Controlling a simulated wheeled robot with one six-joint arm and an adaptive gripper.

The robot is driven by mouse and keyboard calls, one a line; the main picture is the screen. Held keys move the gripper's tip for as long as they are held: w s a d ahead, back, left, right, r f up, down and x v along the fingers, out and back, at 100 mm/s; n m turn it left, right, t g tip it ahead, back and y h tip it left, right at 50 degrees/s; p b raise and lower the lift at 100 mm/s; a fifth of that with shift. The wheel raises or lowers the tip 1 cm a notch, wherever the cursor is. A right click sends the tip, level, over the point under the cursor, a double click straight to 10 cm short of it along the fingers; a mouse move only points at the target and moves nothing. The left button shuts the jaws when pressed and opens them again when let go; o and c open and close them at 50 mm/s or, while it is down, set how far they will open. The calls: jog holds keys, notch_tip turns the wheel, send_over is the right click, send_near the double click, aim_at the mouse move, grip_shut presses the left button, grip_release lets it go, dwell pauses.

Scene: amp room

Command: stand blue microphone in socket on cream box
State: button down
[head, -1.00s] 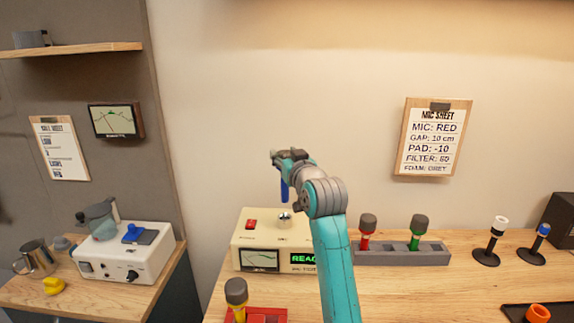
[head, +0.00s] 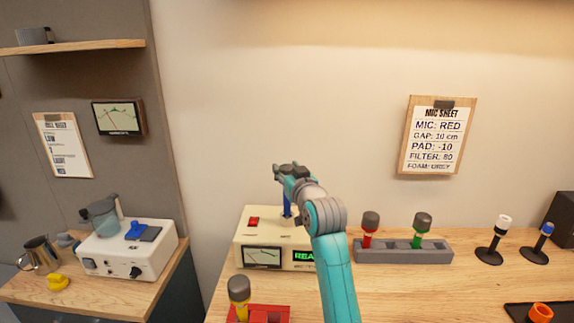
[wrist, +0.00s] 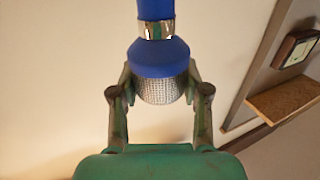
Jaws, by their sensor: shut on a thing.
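The blue microphone (head: 287,206) hangs upright below my gripper (head: 289,172), over the cream box (head: 262,220). In the wrist view my gripper (wrist: 160,82) is shut on the mesh head of the blue microphone (wrist: 156,58), with its blue body pointing away from the fingers.
A grey rack (head: 403,251) holds a red microphone (head: 369,231) and a green microphone (head: 421,231) to the right. A yellow microphone (head: 239,292) stands in a red holder (head: 270,314) in front. Two small stands are farther right. Bare tabletop (head: 410,290) lies right of my arm.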

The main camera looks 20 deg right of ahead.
jog(key=shift+f, duration=1.45)
jog(key=shift+c, duration=2.3)
grip_release()
jog(key=shift+s, duration=0.1)
jog(key=s+d, duration=0.1)
jog(key=s, duration=1)
jog(key=shift+s, duration=0.4)
